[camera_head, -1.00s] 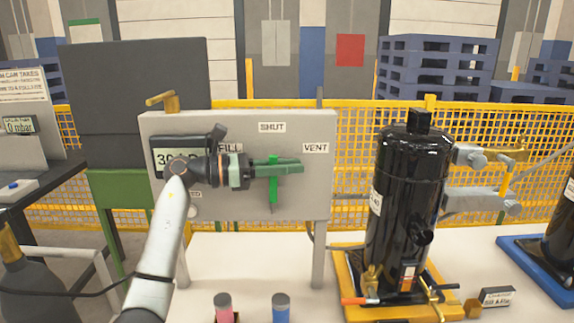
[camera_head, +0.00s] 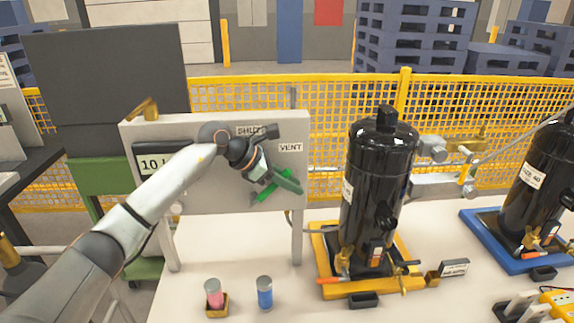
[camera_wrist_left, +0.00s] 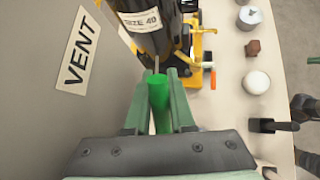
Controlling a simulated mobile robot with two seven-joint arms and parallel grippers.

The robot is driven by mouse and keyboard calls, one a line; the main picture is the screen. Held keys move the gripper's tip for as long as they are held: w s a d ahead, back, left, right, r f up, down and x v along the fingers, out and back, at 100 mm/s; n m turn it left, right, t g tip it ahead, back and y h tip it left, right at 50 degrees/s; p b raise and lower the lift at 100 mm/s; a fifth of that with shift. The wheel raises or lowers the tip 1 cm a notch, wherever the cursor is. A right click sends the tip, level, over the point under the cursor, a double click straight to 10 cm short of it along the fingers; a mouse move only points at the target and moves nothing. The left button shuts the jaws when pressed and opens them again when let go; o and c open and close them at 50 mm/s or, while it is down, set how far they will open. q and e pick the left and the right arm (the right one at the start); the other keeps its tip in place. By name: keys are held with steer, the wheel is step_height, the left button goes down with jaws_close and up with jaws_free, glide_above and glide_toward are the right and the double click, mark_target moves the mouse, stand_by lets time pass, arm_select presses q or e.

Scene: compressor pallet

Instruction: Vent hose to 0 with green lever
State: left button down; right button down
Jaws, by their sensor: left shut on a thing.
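The green lever (camera_head: 266,192) is on the front of a grey panel (camera_head: 215,195). My left gripper (camera_head: 287,182) is shut on the lever, which lies slanted, its upper right end toward the VENT label (camera_head: 290,147). In the left wrist view the lever (camera_wrist_left: 159,95) stands between the two green fingers (camera_wrist_left: 158,110), with the VENT label (camera_wrist_left: 79,50) to the left. The panel's display (camera_head: 150,163) shows 10; my arm hides the rest of it. The SHUT label (camera_head: 248,130) is partly covered. My right gripper is not in view.
A black compressor (camera_head: 378,180) stands on a yellow base (camera_head: 375,288) close right of the panel. A pink jar (camera_head: 214,293) and a blue jar (camera_head: 265,292) stand on the pale table in front. A second compressor (camera_head: 540,185) is at the far right.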

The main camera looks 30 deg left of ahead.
arm_select(q)
steer(key=shift+w+d+f+g+y+p, duration=0.2)
steer(key=shift+f+g+y+p, duration=0.2)
steer(key=shift+f+y+p, duration=0.15)
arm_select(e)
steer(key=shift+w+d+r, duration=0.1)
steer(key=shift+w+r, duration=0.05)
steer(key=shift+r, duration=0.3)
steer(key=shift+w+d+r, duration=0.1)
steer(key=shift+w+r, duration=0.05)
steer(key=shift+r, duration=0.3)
arm_select(q)
steer(key=c, duration=1)
jaws_free()
steer(key=shift+c, duration=0.2)
